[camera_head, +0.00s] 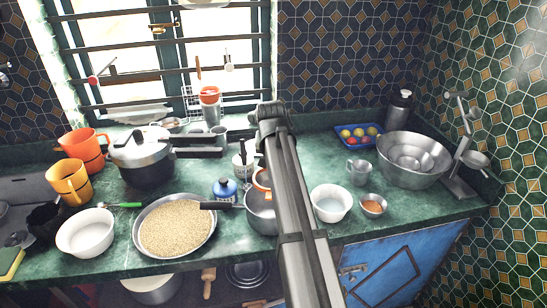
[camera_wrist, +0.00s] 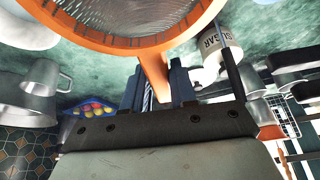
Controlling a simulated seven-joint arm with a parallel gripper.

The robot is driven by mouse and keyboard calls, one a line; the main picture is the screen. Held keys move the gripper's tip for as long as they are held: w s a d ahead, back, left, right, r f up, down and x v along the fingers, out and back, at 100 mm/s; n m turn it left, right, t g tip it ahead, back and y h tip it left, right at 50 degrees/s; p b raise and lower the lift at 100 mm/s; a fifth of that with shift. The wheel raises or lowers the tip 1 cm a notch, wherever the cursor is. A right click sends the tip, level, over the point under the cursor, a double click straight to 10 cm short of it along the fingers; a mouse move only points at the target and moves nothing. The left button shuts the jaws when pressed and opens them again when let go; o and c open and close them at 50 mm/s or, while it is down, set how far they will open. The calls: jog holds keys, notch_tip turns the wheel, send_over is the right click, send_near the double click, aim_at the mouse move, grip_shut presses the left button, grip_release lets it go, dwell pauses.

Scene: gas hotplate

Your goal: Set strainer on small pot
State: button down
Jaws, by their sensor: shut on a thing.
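The orange-rimmed strainer (camera_wrist: 135,22) has a fine mesh bowl and an orange handle. My gripper (camera_wrist: 160,88) is shut on that handle in the wrist view. In the head view a bit of the orange rim (camera_head: 262,180) shows at the left edge of my arm, just above and behind the small pot in the picture. The small steel pot (camera_head: 259,215) stands on the counter, its black handle pointing left over the grain pan. My arm covers the pot's right side, the rest of the strainer and my fingers. I cannot tell whether strainer and pot touch.
A pan of grain (camera_head: 177,228) and a blue-labelled bottle (camera_head: 225,189) stand left of the pot. A white sugar jar (camera_wrist: 212,50) is close to my gripper. A white bowl (camera_head: 331,203) and small steel bowl (camera_head: 373,205) stand to the right.

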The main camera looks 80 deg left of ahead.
jog(key=shift+f, duration=0.1)
jog(key=shift+f, duration=2.75)
jog(key=shift+f, duration=0.6)
jog(key=c, duration=0.8)
grip_release()
jog(key=v, duration=1.3)
jog(key=shift+d+r, duration=0.1)
jog(key=shift+r, duration=0.3)
